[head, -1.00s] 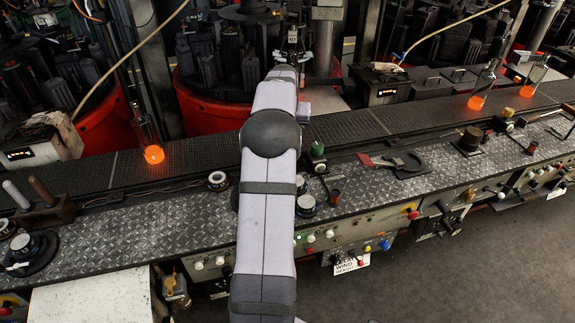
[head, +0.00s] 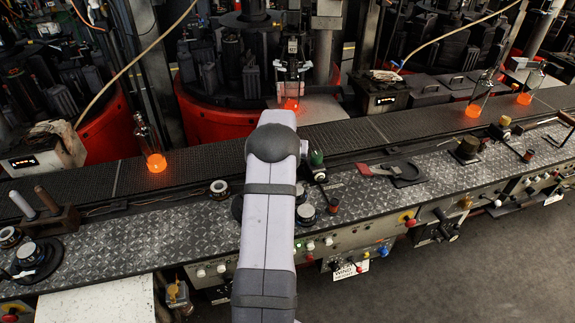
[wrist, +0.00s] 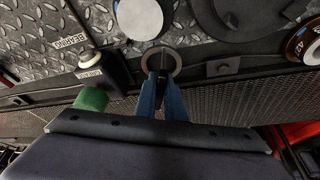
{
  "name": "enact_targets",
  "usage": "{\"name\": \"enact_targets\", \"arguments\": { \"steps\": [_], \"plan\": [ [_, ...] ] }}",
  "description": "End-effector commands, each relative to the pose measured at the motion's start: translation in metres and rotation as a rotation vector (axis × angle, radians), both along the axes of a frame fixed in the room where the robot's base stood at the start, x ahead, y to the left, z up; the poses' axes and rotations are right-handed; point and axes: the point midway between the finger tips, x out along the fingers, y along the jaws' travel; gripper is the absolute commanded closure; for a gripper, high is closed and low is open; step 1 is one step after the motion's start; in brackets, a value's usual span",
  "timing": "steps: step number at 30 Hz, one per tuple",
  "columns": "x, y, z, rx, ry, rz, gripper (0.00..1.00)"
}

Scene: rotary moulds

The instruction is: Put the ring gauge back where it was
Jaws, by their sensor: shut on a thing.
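The ring gauge (wrist: 178,67) shows in the wrist view as a pale metal ring with a dark centre, at the tips of my blue fingers. My gripper (wrist: 160,72) is shut on it, just over the edge strip where the tread-plate deck (wrist: 40,45) meets the dark mesh conveyor. I cannot tell whether the ring touches the deck. In the head view my own arm hides the gripper and the ring.
A pale disc (wrist: 140,18) and a dark round base (wrist: 240,18) lie beyond. A numbered ring (wrist: 303,42) is at the right. A glowing bottle (head: 156,162) stands on the conveyor.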

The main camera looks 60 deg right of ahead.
Motion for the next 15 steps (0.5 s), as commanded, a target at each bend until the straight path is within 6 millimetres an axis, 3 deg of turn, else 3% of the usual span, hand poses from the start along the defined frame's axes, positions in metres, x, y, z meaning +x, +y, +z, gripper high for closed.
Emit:
{"name": "enact_targets", "arguments": {
  "steps": [11, 12, 13, 14, 15],
  "plan": [
    [0.0001, -0.0003, -0.0039, -0.001, 0.000, 0.000, 1.00],
    [0.0000, -0.0001, -0.0039, 0.000, 0.000, 0.000, 0.86],
    [0.0000, 0.0000, -0.0035, 0.000, 0.000, 0.000, 0.79],
    [0.0000, 0.0000, -0.0035, 0.000, 0.000, 0.000, 0.72],
    [0.0000, 0.0000, -0.0035, 0.000, 0.000, 0.000, 0.72]
  ]
}}
